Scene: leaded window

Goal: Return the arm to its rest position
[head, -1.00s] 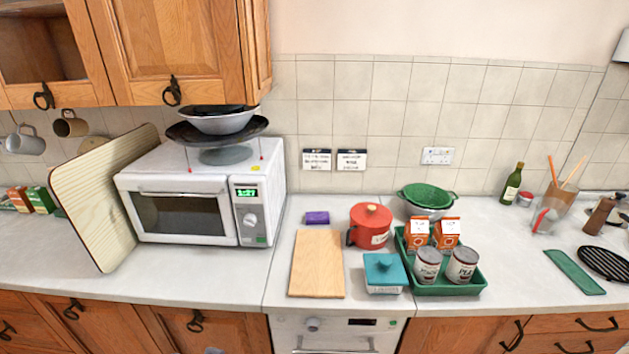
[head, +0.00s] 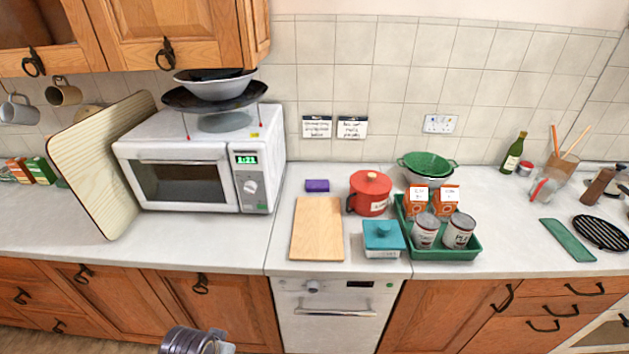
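A grey, rounded piece of my own arm (head: 192,340) shows at the bottom edge of the head view, in front of the lower cupboards and below the counter. Its fingers are not visible, and I cannot tell which arm it is. Neither gripper is in view. Nothing on the counter is touched by an arm.
The counter holds a white microwave (head: 190,170) with bowls on top, a leaning striped board (head: 100,170), a wooden board (head: 318,228), a red pot (head: 370,190), a teal dish (head: 384,238) and a green tray (head: 445,254) with cans and cartons. Front counter edge is clear.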

